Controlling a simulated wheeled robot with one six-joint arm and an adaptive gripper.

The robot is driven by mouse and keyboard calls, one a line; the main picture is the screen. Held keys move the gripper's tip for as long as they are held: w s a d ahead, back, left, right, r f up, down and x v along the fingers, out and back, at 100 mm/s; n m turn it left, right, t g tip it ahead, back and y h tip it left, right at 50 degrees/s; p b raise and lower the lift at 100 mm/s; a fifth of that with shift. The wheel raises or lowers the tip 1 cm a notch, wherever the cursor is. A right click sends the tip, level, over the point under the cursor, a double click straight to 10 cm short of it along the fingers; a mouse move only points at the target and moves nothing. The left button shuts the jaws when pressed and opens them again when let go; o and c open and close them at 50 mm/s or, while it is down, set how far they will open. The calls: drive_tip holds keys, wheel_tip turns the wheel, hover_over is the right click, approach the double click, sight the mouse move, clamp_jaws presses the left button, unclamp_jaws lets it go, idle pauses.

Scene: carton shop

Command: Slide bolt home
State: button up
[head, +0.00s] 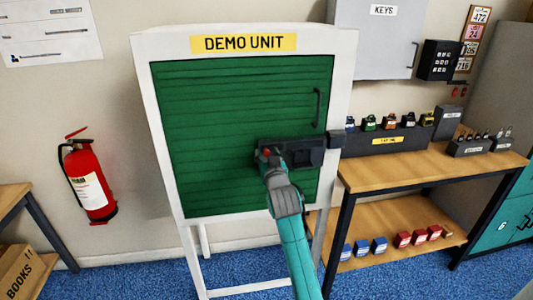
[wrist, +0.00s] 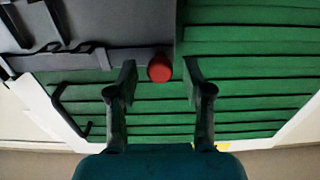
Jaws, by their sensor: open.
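The dark grey bolt (head: 308,143) is mounted across the lower right of the green slatted door (head: 235,100) of the demo unit. Its red knob (head: 266,152) is at the left end of the bolt. The knob also shows in the wrist view (wrist: 160,68). A dark keeper block (head: 337,139) sits on the white frame, right of the bolt. My gripper (wrist: 159,72) is open, with one fingertip on each side of the red knob. I cannot tell whether the fingers touch it. My gripper hides part of the bolt in the head view.
A dark pull handle (head: 318,108) stands out from the door above the bolt. The white frame (head: 160,120) surrounds the door. A wooden bench (head: 420,170) with padlocks and racks stands close on the right. A fire extinguisher (head: 90,182) hangs on the left wall.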

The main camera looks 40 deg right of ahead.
sight(278, 147)
drive_tip(key=shift+x, duration=0.85)
clamp_jaws()
drive_tip(key=shift+s+d, duration=0.55)
drive_tip(key=shift+d, duration=0.4)
drive_tip(key=shift+s+d, duration=0.6)
drive_tip(key=shift+d, duration=0.3)
unclamp_jaws()
drive_tip(key=shift+d, duration=0.1)
drive_tip(key=shift+s, duration=0.1)
